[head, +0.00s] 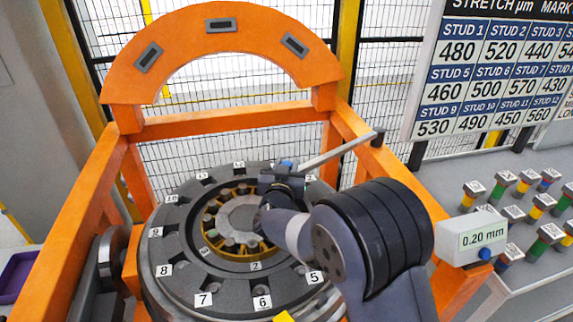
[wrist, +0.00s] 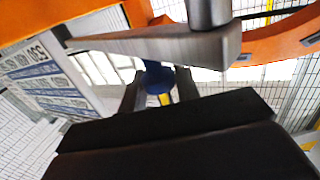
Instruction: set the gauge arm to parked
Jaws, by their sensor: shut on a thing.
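The gauge arm (head: 338,153) is a grey bar. In the head view it slopes from a dark round end (head: 378,136) by the right orange rail down-left over the numbered ring (head: 180,272). It crosses the top of the wrist view (wrist: 150,46), close ahead of my gripper. A blue knob (wrist: 158,78) hangs beneath the bar, between the two dark fingers of my gripper (wrist: 158,88). My gripper (head: 284,178) is shut on this knob, above the far right part of the ring. My wrist hides part of the ring and the bar's near end.
An orange frame (head: 85,225) with a slotted arch (head: 222,38) surrounds the ring. At right stand a white 0.20 mm box (head: 482,238), a table with several colour-banded studs (head: 503,183) and a stretch board (head: 490,75). Mesh fencing (head: 400,75) closes the back.

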